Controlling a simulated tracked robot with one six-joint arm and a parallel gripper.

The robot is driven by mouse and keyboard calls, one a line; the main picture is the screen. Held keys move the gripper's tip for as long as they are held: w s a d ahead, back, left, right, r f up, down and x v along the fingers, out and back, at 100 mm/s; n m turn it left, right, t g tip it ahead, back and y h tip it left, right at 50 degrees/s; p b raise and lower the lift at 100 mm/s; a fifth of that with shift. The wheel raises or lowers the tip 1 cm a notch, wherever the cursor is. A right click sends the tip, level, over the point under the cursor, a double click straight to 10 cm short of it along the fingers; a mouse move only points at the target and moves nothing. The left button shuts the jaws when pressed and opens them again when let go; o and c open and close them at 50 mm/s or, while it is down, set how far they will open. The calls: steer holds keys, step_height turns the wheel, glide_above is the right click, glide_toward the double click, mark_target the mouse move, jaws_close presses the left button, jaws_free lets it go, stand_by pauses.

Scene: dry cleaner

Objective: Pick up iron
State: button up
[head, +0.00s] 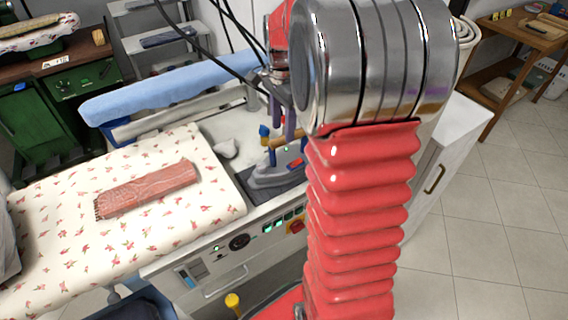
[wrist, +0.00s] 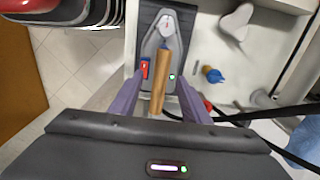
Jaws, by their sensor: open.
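The iron (head: 268,179) rests on a dark pad on the white ironing unit in the head view. It has a grey body and a wooden handle. In the wrist view the iron (wrist: 150,45) lies at the top centre, its handle (wrist: 160,82) pointing towards me. My gripper (wrist: 160,90) is open, with one purple finger on each side of the handle and gaps between. In the head view my gripper (head: 281,118) is just above the iron, and my red arm hides part of the area to its right.
A floral ironing board (head: 165,225) with a folded pink cloth (head: 147,189) lies to the left. A blue padded sleeve board (head: 170,88) stands behind it. A white rest (head: 226,149) and a small blue-topped bottle (head: 264,132) are close to the iron. Black cables hang nearby.

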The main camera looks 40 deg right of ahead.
mark_target(283, 136)
steer(key=shift+f, duration=0.25)
steer(key=shift+w+d+f, duration=0.1)
steer(key=shift+f, duration=2.4)
steer(key=shift+c, duration=0.6)
jaws_close()
steer(key=shift+w+r, duration=0.1)
steer(key=shift+r, duration=0.1)
